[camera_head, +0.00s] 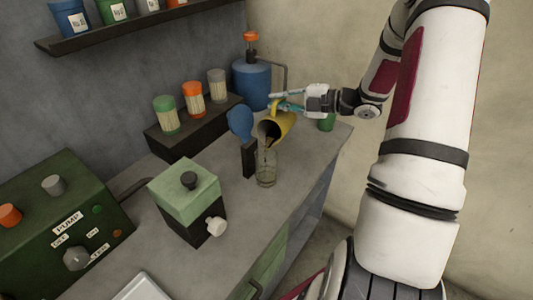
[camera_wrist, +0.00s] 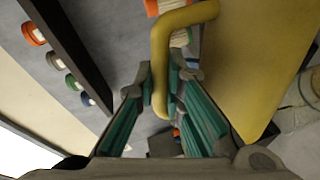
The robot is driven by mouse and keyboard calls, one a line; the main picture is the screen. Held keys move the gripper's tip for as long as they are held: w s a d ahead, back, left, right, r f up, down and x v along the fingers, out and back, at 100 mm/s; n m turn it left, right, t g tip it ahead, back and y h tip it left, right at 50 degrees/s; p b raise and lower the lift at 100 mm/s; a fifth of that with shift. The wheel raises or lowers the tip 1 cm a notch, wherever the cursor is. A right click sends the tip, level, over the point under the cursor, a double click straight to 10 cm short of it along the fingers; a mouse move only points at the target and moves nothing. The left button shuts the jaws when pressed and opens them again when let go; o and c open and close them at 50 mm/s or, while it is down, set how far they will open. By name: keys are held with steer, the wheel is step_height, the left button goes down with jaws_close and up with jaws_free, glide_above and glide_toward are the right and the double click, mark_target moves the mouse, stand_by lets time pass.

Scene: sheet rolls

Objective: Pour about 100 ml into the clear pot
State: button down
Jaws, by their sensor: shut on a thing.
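My gripper (camera_head: 283,103) is shut on the handle of a yellow jug (camera_head: 284,124). The jug is tilted, its mouth facing down and left over the clear pot (camera_head: 266,173). A thin dark stream runs from the jug's lip toward the pot. The pot stands upright on the grey counter; how much liquid it holds is hard to tell. In the wrist view the teal fingers (camera_wrist: 172,108) close around the yellow handle (camera_wrist: 160,60), and the jug's body (camera_wrist: 255,50) fills the upper right. A clear rounded edge, perhaps the pot's, shows at the far right.
A blue round-headed paddle on a dark stand (camera_head: 240,125) is close left of the pot. A green-and-black box (camera_head: 188,200) stands nearer, with a green pump unit (camera_head: 60,235) at left. A blue canister (camera_head: 251,83) and several lidded jars are behind. A green cup (camera_head: 326,122) stands right.

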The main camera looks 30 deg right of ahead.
steer(key=shift+s+a+n, duration=0.2)
steer(key=shift+a+n, duration=0.1)
stand_by(0.5)
steer(key=shift+s+a+r+n+h+p, duration=0.2)
steer(key=shift+s+a+n+h+p, duration=0.1)
steer(key=shift+n+p, duration=0.1)
stand_by(0.5)
steer(key=shift+w, duration=0.15)
steer(key=shift+w+d+f+m+b, duration=0.15)
steer(key=shift+w+d+m+b, duration=0.2)
steer(key=shift+d+m, duration=0.15)
steer(key=shift+w+d+f+m+b, duration=0.1)
steer(key=shift+w+d+m+b, duration=0.2)
steer(key=shift+d+m, duration=0.2)
steer(key=shift+d+m+y, duration=0.1)
steer(key=shift+m+y, duration=0.2)
steer(key=shift+y, duration=0.1)
steer(key=shift+w+d+f+m+p, duration=0.3)
steer(key=shift+d+f+m+p, duration=0.15)
steer(key=shift+f+m+p, duration=0.2)
steer(key=shift+w+d+m+y+p, duration=0.3)
steer(key=shift+m+y+p, duration=0.1)
steer(key=shift+m, duration=0.15)
